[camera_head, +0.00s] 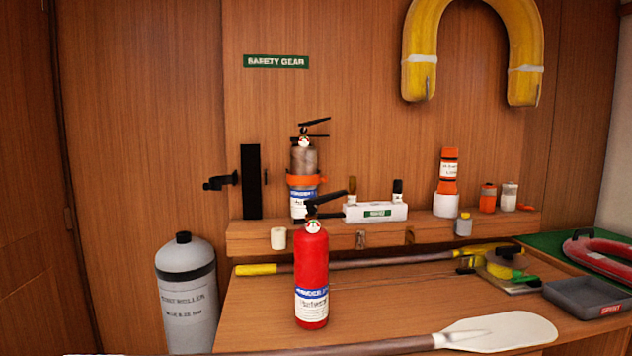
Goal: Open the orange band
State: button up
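The orange band (307,180) wraps around an extinguisher (304,158) with a dull brown-grey body and a blue-and-white label. This extinguisher stands upright against the wooden wall, at the shelf. The band looks closed around its body; no latch can be made out, and its back is hidden. A red extinguisher (311,265) stands upright on the bench in front, and its black handle overlaps the lower part of the banded one. My gripper is not in view.
The shelf (265,238) holds a white box (375,212), an orange cylinder (448,172) and small bottles. A black plate (251,182) is on the wall. A grey cylinder (187,290) stands left of the bench. A paddle (497,332) lies along the front.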

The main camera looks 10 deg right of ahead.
aim_at(292, 179)
jog(key=i+l, duration=0.15)
jog(key=i, duration=0.25)
jog(key=i+l, duration=0.15)
jog(key=i, duration=0.25)
